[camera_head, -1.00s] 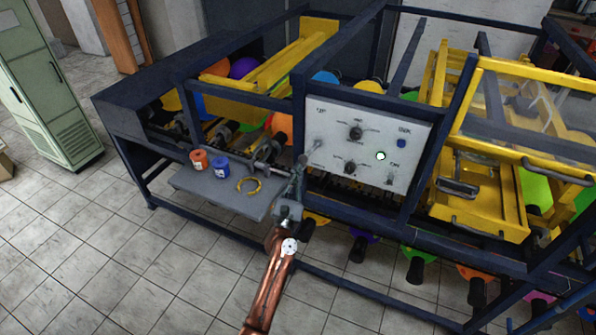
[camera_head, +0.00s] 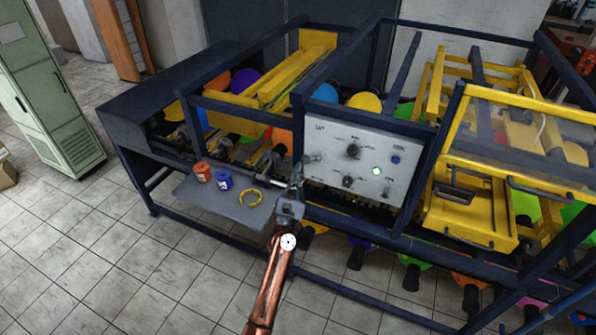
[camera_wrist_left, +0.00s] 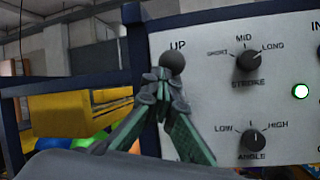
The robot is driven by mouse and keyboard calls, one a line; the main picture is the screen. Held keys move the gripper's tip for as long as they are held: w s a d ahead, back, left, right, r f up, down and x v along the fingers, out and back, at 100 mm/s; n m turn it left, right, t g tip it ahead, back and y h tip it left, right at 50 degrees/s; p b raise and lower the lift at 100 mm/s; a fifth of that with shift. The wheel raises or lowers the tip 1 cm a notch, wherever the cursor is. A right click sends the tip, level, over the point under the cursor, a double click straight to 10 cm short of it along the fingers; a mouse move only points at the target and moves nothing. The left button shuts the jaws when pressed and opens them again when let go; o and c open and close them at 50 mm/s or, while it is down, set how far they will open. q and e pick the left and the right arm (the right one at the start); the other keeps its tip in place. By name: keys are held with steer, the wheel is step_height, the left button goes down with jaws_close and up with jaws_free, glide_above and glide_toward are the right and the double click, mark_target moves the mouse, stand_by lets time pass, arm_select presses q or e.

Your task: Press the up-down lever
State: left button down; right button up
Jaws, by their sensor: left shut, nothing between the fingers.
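The up-down lever ends in a dark round knob (camera_wrist_left: 172,60) just under the "UP" label on the white control panel (camera_wrist_left: 215,95). In the head view the lever (camera_head: 313,157) is small at the panel's left edge. My left gripper (camera_head: 298,168) is at that edge, right beside the lever. In the wrist view the closed fingertips (camera_wrist_left: 162,76) overlap the lower side of the knob, with nothing held between them. I cannot tell whether they touch it. The lever's shaft and lower label are hidden behind the fingers. My right gripper is not in view.
The panel has a stroke dial (camera_wrist_left: 248,58), an angle dial (camera_wrist_left: 253,140) and a lit round button (camera_wrist_left: 301,91). Dark blue frame bars surround the panel.

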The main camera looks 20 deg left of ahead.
arm_select(q)
steer(key=shift+a+r+t, duration=0.15)
steer(key=shift+r+t, duration=0.15)
steer(key=shift+r, duration=1.2)
step_height(320, 180, down, 6)
steer(key=s+a+b, duration=0.1)
steer(key=a+b, duration=0.1)
steer(key=b, duration=0.1)
steer(key=s+d+r+p, duration=0.2)
steer(key=s+r+p, duration=0.3)
steer(key=s+p, duration=0.2)
steer(key=shift+s+r, duration=0.35)
steer(key=shift+s, duration=0.2)
steer(key=shift+a, duration=0.1)
